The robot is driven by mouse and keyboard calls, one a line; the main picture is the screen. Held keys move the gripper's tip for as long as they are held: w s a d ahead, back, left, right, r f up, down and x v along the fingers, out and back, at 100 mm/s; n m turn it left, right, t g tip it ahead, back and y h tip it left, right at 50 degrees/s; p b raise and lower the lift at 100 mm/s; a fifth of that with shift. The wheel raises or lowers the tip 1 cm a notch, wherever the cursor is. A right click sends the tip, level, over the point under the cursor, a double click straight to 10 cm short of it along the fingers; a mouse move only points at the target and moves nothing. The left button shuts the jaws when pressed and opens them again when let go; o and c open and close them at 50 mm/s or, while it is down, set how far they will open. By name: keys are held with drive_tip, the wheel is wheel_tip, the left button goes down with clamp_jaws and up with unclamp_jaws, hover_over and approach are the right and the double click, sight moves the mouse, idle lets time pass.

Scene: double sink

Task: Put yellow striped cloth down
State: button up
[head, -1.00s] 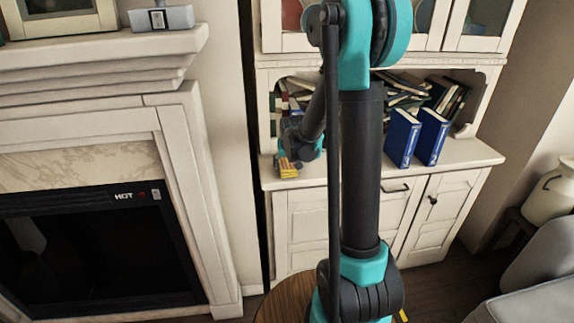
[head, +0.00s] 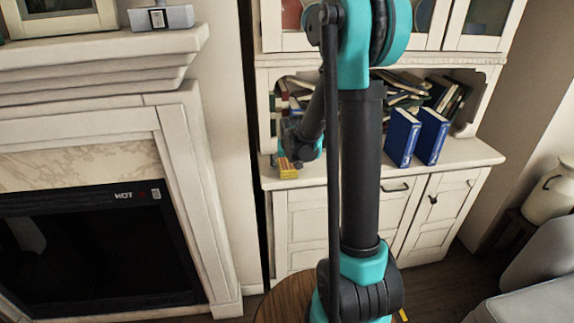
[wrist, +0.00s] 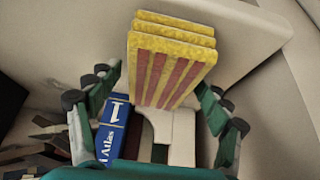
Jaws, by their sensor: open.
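The yellow striped cloth (wrist: 172,58) is a folded, layered block, yellow with red stripes. In the wrist view it lies in front of my gripper (wrist: 164,92), whose fingers are spread on both sides with gaps beside the cloth. In the head view the cloth (head: 288,168) is small, at the left end of the white cabinet's counter, just below my gripper (head: 290,158). The contact under the cloth is hard to make out there. My arm hides part of the cabinet.
The white cabinet (head: 440,153) has a counter with two upright blue books (head: 402,138) to the right. A pile of books (head: 405,88) fills the shelf behind. A blue book (wrist: 112,130) shows beside the left finger in the wrist view. A fireplace (head: 90,240) stands at left.

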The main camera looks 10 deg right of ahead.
drive_tip(key=v, duration=1.2)
drive_tip(key=s+d+f+g, duration=0.1)
drive_tip(key=s+f, duration=0.4)
drive_tip(key=s, duration=0.7)
drive_tip(key=s+d+f, duration=0.3)
drive_tip(key=s+f, duration=0.2)
drive_tip(key=s, duration=0.7)
drive_tip(key=shift+s+f+g, duration=0.2)
drive_tip(key=shift+f+g, duration=0.15)
drive_tip(key=shift+g, duration=0.05)
drive_tip(key=shift+o, duration=0.6)
